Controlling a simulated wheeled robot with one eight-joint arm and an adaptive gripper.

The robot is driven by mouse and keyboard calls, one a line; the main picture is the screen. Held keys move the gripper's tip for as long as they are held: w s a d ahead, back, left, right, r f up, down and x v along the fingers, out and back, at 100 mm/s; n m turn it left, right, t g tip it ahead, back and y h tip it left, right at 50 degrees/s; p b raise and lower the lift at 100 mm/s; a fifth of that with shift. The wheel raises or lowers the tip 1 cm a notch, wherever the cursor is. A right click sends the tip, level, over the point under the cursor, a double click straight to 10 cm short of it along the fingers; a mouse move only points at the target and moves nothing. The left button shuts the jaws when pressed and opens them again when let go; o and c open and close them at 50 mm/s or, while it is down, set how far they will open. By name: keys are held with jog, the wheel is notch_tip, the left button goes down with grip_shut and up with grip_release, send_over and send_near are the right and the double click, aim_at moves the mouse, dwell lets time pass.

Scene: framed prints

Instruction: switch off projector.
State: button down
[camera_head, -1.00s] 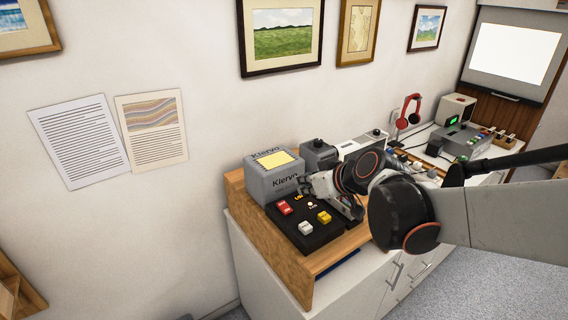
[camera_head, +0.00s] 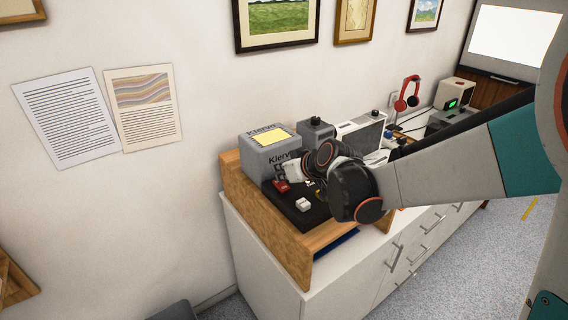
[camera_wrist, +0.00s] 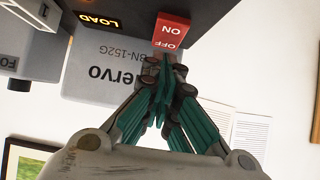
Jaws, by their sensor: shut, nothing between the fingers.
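A red rocker switch (camera_wrist: 170,32) marked ON and OFF shows at the top of the wrist view, which looks upside down. My gripper (camera_wrist: 164,62) is shut and empty, its fingertips at the OFF end of the switch; I cannot tell whether they touch. In the head view my gripper (camera_head: 292,173) is over the black control panel (camera_head: 312,218), beside the red switch (camera_head: 281,186). A bright projection screen (camera_head: 515,38) hangs at the right. Which device is the projector is not clear; a grey device with a green display (camera_head: 450,107) stands on the far counter.
A grey Klervo box (camera_head: 268,150) stands behind the panel. A white switch (camera_head: 303,204) is nearby on the panel, and a lit LOAD label (camera_wrist: 98,20) shows in the wrist view. Red headphones (camera_head: 407,94) stand further right. My arm hides part of the counter.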

jog(key=shift+f, duration=0.45)
jog(key=shift+a, duration=0.1)
jog(key=shift+w+a+g+h+p, duration=0.15)
jog(key=shift+w+g+h+p, duration=0.2)
jog(key=shift+p, duration=0.2)
jog(key=shift+f, duration=0.3)
jog(key=shift+s+r, duration=0.1)
jog(key=shift+s, duration=0.2)
jog(key=shift+s+d, duration=0.5)
jog(key=shift+s, duration=0.05)
